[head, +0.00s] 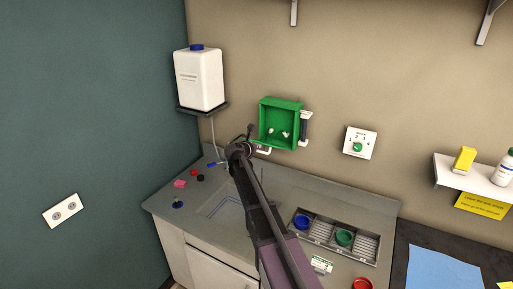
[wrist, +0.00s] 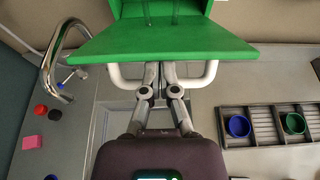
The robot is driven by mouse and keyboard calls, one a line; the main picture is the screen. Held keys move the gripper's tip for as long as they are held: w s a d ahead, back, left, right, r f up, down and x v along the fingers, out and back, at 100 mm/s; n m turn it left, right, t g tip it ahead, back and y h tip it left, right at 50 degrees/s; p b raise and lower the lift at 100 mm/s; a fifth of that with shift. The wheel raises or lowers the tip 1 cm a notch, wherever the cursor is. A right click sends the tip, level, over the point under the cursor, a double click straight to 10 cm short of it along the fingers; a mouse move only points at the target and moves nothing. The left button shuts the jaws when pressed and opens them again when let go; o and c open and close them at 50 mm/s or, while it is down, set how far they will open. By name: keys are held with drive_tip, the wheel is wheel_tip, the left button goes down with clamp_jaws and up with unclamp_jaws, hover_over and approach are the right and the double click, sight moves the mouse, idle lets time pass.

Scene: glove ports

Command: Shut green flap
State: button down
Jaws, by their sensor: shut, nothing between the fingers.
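The green box (head: 281,123) is on the beige wall, its front open, with small pale items inside. Its green flap (wrist: 165,42) stands open in the wrist view, a broad panel slanting out toward the camera. A white bar handle (wrist: 125,76) shows below the flap's near edge; its middle is behind my fingers. In the head view part of the handle (head: 263,150) shows below the box. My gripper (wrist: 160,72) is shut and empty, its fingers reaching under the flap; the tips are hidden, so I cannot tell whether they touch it. My gripper (head: 240,149) is left of and below the box.
A curved metal tap (wrist: 50,60) stands left of my gripper. A white canister (head: 199,78) is on a shelf to the left. A grey rack (head: 322,236) holds blue and green cups on the counter. A dial plate (head: 360,142) is on the wall to the right.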

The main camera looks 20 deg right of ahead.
drive_tip(key=shift+w+d+r+p, duration=0.25)
drive_tip(key=shift+r+p, duration=0.35)
drive_tip(key=shift+r, duration=0.05)
drive_tip(key=shift+w+d+r+p, duration=0.25)
drive_tip(key=shift+w+r+p, duration=0.05)
drive_tip(key=shift+r+p, duration=0.3)
drive_tip(key=shift+w+d+r+p, duration=0.25)
drive_tip(key=shift+r+p, duration=0.35)
drive_tip(key=shift+r, duration=0.05)
drive_tip(key=shift+w+d+r+p, duration=0.6)
drive_tip(key=shift+w+r+p, duration=0.05)
drive_tip(key=shift+r+p, duration=0.25)
drive_tip(key=shift+w+d+r+p, duration=0.55)
drive_tip(key=shift+w+r+p, duration=0.05)
drive_tip(key=shift+r+p, duration=0.25)
drive_tip(key=w+d+r+p, duration=0.4)
drive_tip(key=w+d, duration=0.1)
drive_tip(key=shift+w+d, duration=0.3)
drive_tip(key=shift+w, duration=0.05)
drive_tip(key=shift+w+d, duration=0.1)
